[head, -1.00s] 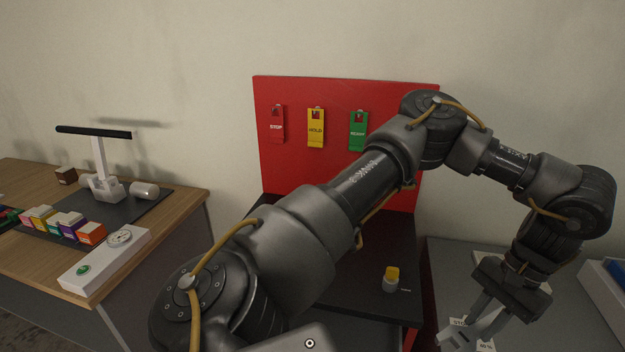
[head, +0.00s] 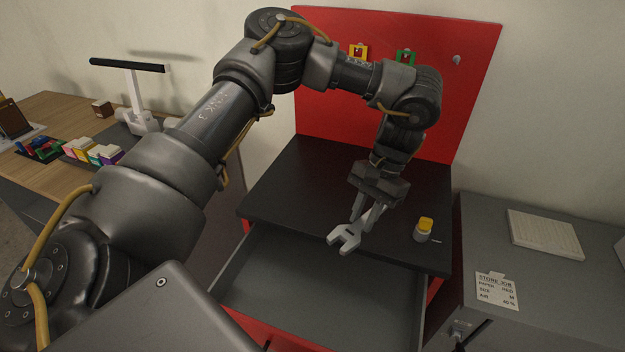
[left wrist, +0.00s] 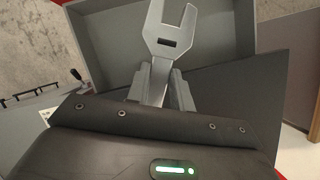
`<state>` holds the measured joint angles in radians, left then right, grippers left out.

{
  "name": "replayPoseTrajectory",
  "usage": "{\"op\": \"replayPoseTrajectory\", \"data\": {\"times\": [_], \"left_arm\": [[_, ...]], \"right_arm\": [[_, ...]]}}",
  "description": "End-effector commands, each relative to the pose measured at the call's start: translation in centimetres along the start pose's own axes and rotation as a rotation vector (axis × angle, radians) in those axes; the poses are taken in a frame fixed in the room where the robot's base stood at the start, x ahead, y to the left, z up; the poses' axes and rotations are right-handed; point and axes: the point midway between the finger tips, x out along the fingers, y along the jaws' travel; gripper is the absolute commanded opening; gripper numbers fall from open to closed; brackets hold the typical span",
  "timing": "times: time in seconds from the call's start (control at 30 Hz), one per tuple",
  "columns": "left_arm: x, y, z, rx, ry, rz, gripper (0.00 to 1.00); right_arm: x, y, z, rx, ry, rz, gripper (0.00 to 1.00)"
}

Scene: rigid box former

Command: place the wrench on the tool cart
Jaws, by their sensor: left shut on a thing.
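The grey open-ended wrench (head: 345,239) is held in my left gripper (head: 367,212), its forked jaw pointing down and toward the front. It also shows in the left wrist view (left wrist: 170,38), gripped between the shut fingers (left wrist: 160,88). The tool cart (head: 290,190) is red with a black top and a red back panel. The gripper and wrench are over the front part of the black top, near its front edge. I cannot tell whether the wrench touches the top. My right gripper is not in view.
An open grey drawer (head: 315,285) sticks out below the cart top. A grey bench (head: 550,290) with a printed card (head: 497,290) is at the right. The left of the cart top is clear.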

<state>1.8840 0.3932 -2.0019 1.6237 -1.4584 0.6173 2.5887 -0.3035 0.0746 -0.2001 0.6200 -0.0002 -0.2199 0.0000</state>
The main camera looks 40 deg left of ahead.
Motion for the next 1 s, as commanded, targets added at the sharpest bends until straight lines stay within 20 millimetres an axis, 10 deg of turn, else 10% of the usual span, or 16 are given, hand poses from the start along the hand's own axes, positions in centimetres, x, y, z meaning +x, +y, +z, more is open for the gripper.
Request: {"op": "replayPoseTrajectory", "data": {"times": [0.6,1.0], "left_arm": [[-0.9,-7.6,-3.5,1.86,0.009,-0.763,0.0],[-2.7,-9.9,-4.4,2.444,0.007,-1.006,0.0]], "right_arm": [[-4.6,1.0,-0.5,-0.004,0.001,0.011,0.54],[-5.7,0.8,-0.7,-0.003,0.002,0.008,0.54]]}}
